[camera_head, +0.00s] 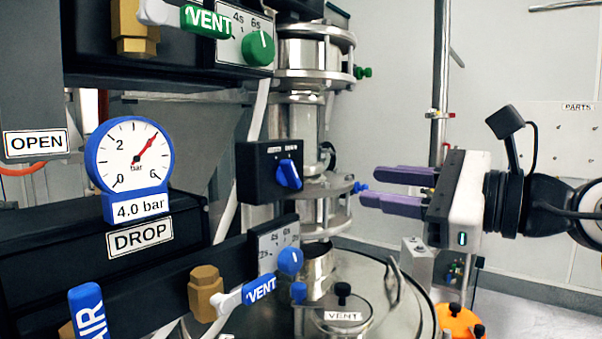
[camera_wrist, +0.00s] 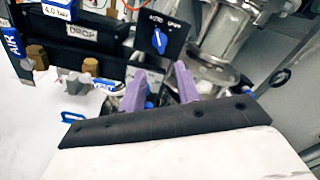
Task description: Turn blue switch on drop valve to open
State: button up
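The blue switch (camera_head: 289,174) sits on the front of a black box (camera_head: 262,185) beside the metal column, and its handle is tilted slightly. Two small labels are above it, too small to read surely. The switch also shows in the wrist view (camera_wrist: 159,41), beyond my fingertips. My gripper (camera_head: 370,185) is to the right of the switch, with its two purple fingers pointing left toward the column. The fingers are apart with nothing between them. In the wrist view my gripper (camera_wrist: 160,80) also shows a clear gap between the fingers. It does not touch the switch.
A metal column (camera_head: 302,110) with flanges stands beside the switch box. A small blue knob (camera_head: 358,187) on it is close to my fingertips. A gauge (camera_head: 130,157), a DROP label (camera_head: 140,237) and a VENT lever (camera_head: 260,290) are left and below.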

aim_at(296, 175)
jog(key=p+x, duration=0.4)
jog(key=x, duration=0.7)
jog(key=shift+a+r, duration=0.1)
jog(key=shift+a, duration=0.1)
jog(key=shift+w+a, duration=0.45)
jog(key=shift+a, duration=0.05)
jog(key=shift+c, duration=0.4)
grip_shut()
